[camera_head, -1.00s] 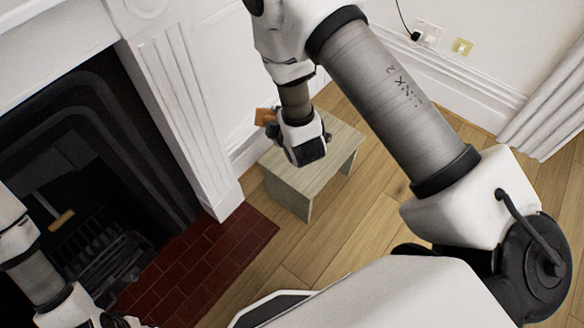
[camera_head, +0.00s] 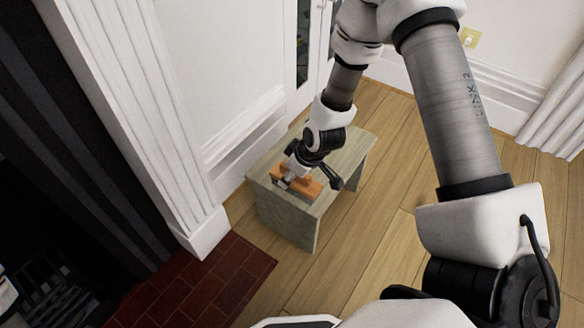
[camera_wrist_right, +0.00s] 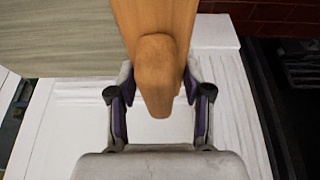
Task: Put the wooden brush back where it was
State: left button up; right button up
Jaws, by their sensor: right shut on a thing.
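The wooden brush (camera_head: 312,189), an orange-brown block with a rounded handle, is held in my right gripper (camera_head: 303,176) at the top of a small pale wooden stool (camera_head: 347,155). I cannot tell whether the brush touches the stool top. In the right wrist view, the brush (camera_wrist_right: 157,28) runs up from between the two fingers of my right gripper (camera_wrist_right: 158,90), which are closed on its handle. Its far end runs out of that view. My left gripper is not in view; only a bit of the left arm shows at the left edge.
The stool stands on the wooden floor (camera_head: 385,215) close to the white wall and fireplace pilaster (camera_head: 160,130). The black fireplace (camera_head: 45,170) is at the left. Open floor lies right of the stool.

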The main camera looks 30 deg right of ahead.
jog(key=w+d, duration=0.1)
jog(key=w, duration=0.1)
jog(key=w+d+b, duration=0.1)
jog(key=w, duration=0.1)
jog(key=w+d+f+b, duration=0.1)
jog(key=w+d, duration=0.1)
notch_tip(320, 180, down, 4)
jog(key=b, duration=0.4)
jog(key=shift+r, duration=0.4)
grip_shut()
jog(key=shift+f, duration=0.1)
jog(key=o, duration=1.3)
grip_release()
